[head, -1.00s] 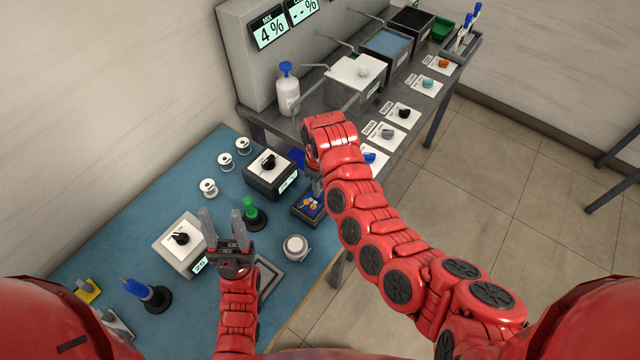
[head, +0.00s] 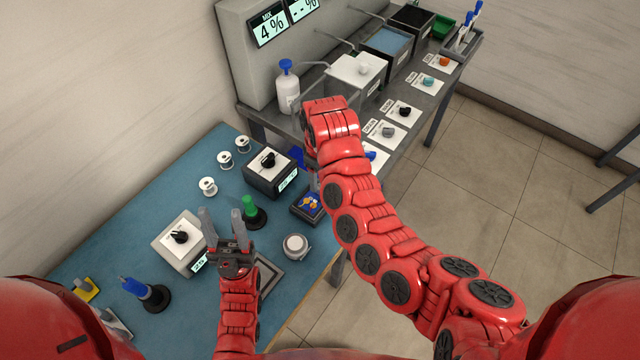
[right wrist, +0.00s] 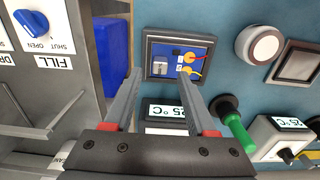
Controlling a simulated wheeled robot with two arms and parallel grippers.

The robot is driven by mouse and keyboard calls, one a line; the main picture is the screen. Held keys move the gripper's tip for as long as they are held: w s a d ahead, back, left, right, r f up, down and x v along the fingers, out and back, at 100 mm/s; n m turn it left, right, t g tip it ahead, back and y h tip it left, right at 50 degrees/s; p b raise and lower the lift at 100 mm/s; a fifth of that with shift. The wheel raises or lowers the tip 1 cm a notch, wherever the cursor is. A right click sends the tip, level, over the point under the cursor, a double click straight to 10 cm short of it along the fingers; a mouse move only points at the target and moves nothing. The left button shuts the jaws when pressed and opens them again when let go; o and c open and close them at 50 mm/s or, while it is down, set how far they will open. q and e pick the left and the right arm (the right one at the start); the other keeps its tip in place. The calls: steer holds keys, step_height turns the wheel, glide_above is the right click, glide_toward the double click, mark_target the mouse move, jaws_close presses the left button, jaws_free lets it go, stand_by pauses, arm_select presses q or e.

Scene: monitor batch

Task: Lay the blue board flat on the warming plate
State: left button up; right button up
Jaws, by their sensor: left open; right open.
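The blue board (head: 309,202), with yellow and orange parts on it, lies inside the rim of a dark square holder (right wrist: 148,75). It also shows whole in the right wrist view (right wrist: 180,58). A second framed plate, grey and bare (head: 270,275), lies near my left gripper; I cannot tell which one is the warming plate. My right gripper (right wrist: 161,76) is open and empty, its fingertips near the board's lower edge in the wrist view; the gap to it is unclear. In the head view my arm mostly hides it. My left gripper (head: 222,228) is open and empty over the mat.
A black box with a knob and display (head: 270,172) stands beside the board. A green-topped stand (head: 251,211), a round white container (head: 295,246) and a white control box (head: 180,242) are near my left gripper. A blue bin (right wrist: 112,55) sits beside the mat.

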step_height(320, 180, up, 8)
steer(key=p, duration=0.1)
steer(key=shift+r, duration=0.2)
stand_by(0.5)
